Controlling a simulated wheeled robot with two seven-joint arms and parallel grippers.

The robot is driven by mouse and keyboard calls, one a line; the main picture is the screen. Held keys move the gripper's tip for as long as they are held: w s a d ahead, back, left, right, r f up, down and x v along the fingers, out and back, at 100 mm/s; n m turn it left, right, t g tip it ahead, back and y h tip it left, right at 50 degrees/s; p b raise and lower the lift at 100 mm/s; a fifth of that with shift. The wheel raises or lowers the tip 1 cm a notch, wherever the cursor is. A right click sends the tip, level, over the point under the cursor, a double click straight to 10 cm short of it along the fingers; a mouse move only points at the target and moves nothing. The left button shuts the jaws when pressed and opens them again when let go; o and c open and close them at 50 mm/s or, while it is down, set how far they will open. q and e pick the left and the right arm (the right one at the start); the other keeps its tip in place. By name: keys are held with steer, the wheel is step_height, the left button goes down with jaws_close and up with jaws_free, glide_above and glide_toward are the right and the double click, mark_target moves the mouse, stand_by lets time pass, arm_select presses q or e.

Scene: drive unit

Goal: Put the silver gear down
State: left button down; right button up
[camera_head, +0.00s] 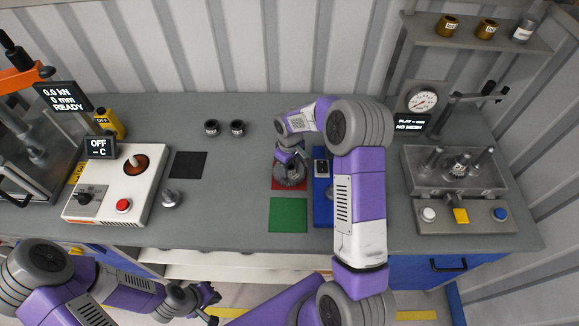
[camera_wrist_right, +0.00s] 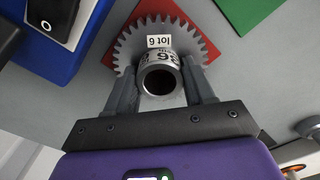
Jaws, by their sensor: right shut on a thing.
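The silver gear (camera_wrist_right: 128,52) is toothed, with a hollow hub and a "lot 6" label. In the right wrist view my right gripper (camera_wrist_right: 161,82) has its two fingers on either side of the hub, shut on it. The gear is over the red mat (camera_wrist_right: 198,40); I cannot tell whether it touches the mat. In the head view the gear (camera_head: 290,178) shows at the red mat (camera_head: 276,184), partly hidden by my right gripper (camera_head: 288,160). My left gripper (camera_head: 208,300) is in front of the bench, low and away from the gear; its finger opening is unclear.
A green mat (camera_head: 288,215) lies in front of the red one. A blue block with a black device (camera_head: 321,168) stands right beside it. A heater unit (camera_head: 112,190) stands left, a gear fixture (camera_head: 455,185) right. A black mat (camera_head: 188,165) and dark cups (camera_head: 237,128) are also there.

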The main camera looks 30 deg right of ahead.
steer(key=shift+w+f, duration=0.1)
steer(key=shift+f, duration=0.45)
steer(key=shift+f, duration=0.1)
steer(key=o, duration=1)
